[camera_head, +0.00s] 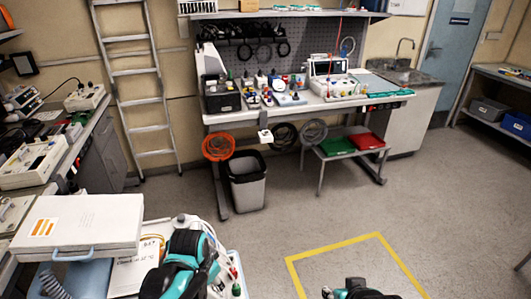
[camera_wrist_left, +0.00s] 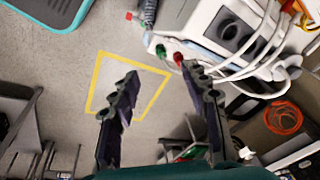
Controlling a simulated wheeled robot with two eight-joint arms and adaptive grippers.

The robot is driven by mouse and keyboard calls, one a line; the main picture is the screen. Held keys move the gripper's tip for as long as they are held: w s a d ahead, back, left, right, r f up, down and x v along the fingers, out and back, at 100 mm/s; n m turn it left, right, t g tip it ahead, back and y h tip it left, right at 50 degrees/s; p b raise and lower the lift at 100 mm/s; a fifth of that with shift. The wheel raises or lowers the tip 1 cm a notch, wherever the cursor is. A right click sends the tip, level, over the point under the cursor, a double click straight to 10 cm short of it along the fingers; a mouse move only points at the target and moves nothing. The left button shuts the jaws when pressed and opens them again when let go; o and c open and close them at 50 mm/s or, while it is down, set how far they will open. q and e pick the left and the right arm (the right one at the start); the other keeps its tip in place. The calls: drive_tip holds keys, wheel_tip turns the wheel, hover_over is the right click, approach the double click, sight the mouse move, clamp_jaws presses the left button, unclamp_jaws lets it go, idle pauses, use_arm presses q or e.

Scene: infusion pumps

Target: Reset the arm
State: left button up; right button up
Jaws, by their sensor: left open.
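My left arm (camera_head: 185,265), teal and black, comes up at the bottom of the head view, over a white device. In the left wrist view my left gripper (camera_wrist_left: 160,75) has its two dark fingers spread apart with nothing between them. Beyond the fingers are a white device (camera_wrist_left: 208,25) with a green and a red connector and the grey floor. I cannot make out the left fingertips in the head view. A small teal and black part of my right arm (camera_head: 355,290) shows at the bottom edge; its gripper is not visible.
A white case (camera_head: 80,222) and papers lie close to the left arm. A workbench (camera_head: 300,107) with pumps and tools stands at the back, with a grey bin (camera_head: 246,182) beneath. A yellow square (camera_head: 336,246) marks clear floor. A ladder (camera_head: 135,80) leans at the wall.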

use_arm(q)
drive_tip(key=s+a+r+n+t, duration=0.2)
drive_tip(key=s+r+n+t, duration=0.2)
drive_tip(key=s+r+n, duration=0.3)
drive_tip(key=shift+s+a, duration=0.25)
drive_tip(key=shift+a, duration=0.05)
